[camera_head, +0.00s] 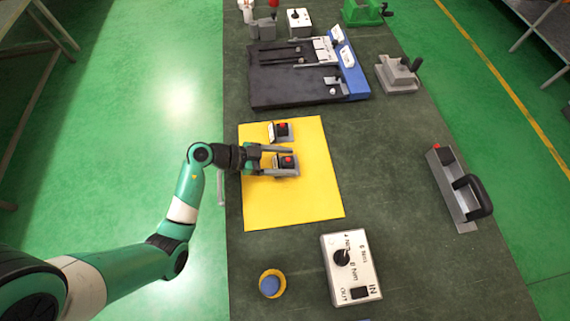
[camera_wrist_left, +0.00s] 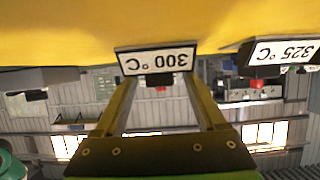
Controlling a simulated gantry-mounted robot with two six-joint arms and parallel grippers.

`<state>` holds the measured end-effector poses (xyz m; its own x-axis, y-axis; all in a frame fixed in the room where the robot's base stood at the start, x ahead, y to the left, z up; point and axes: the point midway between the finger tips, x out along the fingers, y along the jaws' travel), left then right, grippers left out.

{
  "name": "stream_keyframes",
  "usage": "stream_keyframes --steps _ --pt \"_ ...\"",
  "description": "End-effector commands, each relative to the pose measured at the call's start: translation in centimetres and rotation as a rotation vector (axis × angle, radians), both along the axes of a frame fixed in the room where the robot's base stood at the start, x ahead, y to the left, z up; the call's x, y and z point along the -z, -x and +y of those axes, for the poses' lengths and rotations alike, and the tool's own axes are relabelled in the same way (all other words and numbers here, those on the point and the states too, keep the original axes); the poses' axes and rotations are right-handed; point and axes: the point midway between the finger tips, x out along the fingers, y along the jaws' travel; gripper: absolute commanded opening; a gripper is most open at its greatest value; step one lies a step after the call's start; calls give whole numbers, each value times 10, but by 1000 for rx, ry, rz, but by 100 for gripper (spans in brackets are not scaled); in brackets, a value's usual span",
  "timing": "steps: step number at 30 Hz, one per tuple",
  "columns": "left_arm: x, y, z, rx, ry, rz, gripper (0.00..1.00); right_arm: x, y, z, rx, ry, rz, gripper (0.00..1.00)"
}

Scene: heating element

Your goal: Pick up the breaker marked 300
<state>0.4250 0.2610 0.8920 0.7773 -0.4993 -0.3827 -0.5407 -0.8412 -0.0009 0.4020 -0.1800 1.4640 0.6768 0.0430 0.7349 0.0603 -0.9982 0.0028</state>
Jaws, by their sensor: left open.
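The breaker marked 300 (camera_head: 287,161) is a small dark block with a red part on top, on the yellow mat (camera_head: 290,207). Its label plate, "300 °C" (camera_wrist_left: 157,61), appears upside down in the left wrist view. My left gripper (camera_head: 284,162) is open, with one finger on each side of this breaker. In the left wrist view its fingertips (camera_wrist_left: 158,80) frame the breaker; whether they touch it I cannot tell. A second breaker, marked 325 (camera_head: 281,130), stands just behind on the same mat, and its label (camera_wrist_left: 285,53) shows at the right of the wrist view. My right gripper is not in view.
A black and blue fixture (camera_head: 290,88) stands behind the mat. A grey device with a black handle (camera_head: 459,190) is at right. The table between is clear.

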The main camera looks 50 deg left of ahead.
Motion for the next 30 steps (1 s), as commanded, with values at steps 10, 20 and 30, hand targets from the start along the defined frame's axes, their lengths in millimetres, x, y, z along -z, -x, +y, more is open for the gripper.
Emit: stream_keyframes --steps 10,20,30 --pt "-1 0 0 0 1 0 44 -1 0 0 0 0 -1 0" --pt "-1 0 0 0 1 0 0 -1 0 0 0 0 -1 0" --pt "-4 0 0 0 1 0 0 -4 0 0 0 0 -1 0"
